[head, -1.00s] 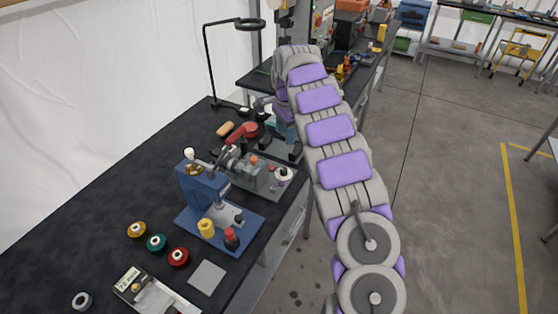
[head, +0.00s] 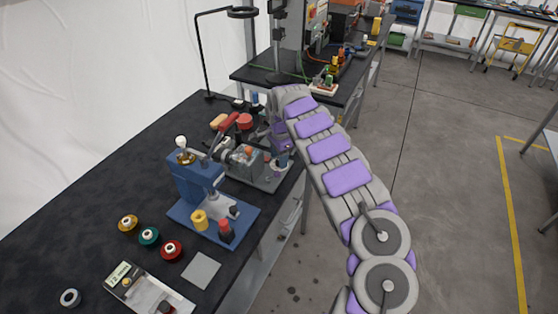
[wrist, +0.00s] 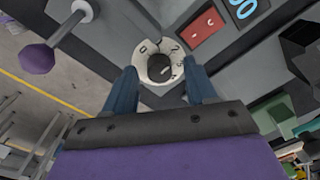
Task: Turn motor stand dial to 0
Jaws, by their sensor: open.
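The motor stand dial (wrist: 143,58) is in the wrist view, a white ring with dark marks and a dark round centre. The marks are too small to read surely, and I cannot tell the setting. My gripper (wrist: 160,82) is open, with one blue-grey finger on each side of the dial's near edge. I cannot tell whether the fingers touch it. In the head view, the grey motor stand (head: 246,166) sits at the bench's right edge. My gripper (head: 281,150) points down over its right end and partly hides the dial there.
Beside the dial are a red panel (wrist: 202,30) and a dark display (wrist: 245,10) with blue figures. A blue press (head: 195,185) stands nearer on the dark bench (head: 60,220). A red-handled tool (head: 228,125) lies behind the stand. Open floor is to the right.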

